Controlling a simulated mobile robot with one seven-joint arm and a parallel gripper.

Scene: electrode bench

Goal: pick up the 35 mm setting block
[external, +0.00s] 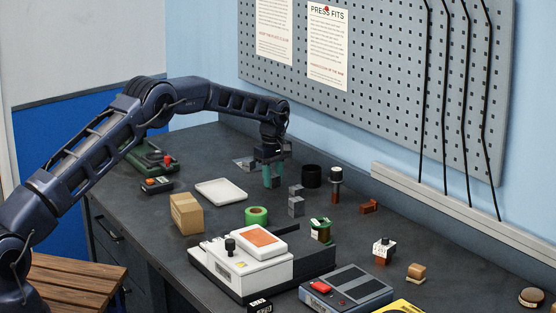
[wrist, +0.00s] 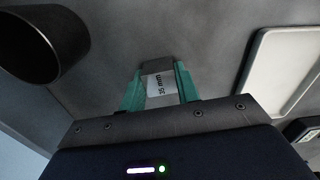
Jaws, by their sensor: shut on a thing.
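The 35 mm setting block (wrist: 158,88) is a small grey block with a white "35 mm" label, seen in the wrist view. It sits between the two green fingers of my gripper (wrist: 160,72), which are shut on it. In the external view my gripper (external: 272,178) points down at the back middle of the bench, and the block is mostly hidden by the fingers. I cannot tell whether the block touches the bench top.
Other grey blocks (external: 296,207) stand just right of my gripper, near a black cup (external: 312,177). A white tray (external: 220,192) lies to the left. A green tape roll (external: 257,215) and a white device (external: 240,265) are in front.

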